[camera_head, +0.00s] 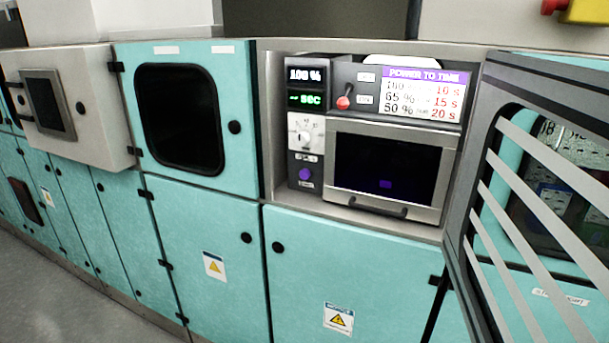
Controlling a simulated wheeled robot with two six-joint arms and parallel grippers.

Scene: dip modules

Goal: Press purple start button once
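The purple start button (305,174) is a round knob low on the dark control panel (293,130), at the left of a machine set in an open bay. Above it is a white dial (305,132), and above that a small display (305,75) reads "100 %" with a green "SEC" line under it. Nothing covers the button. Neither of my grippers shows in the head view.
Right of the panel is a dark-windowed door (385,172) with a handle (378,207), under a red toggle (344,101) and a power-to-time chart (425,95). An open striped door (535,200) stands at the right. Teal cabinets (205,250) run left; grey floor shows lower left.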

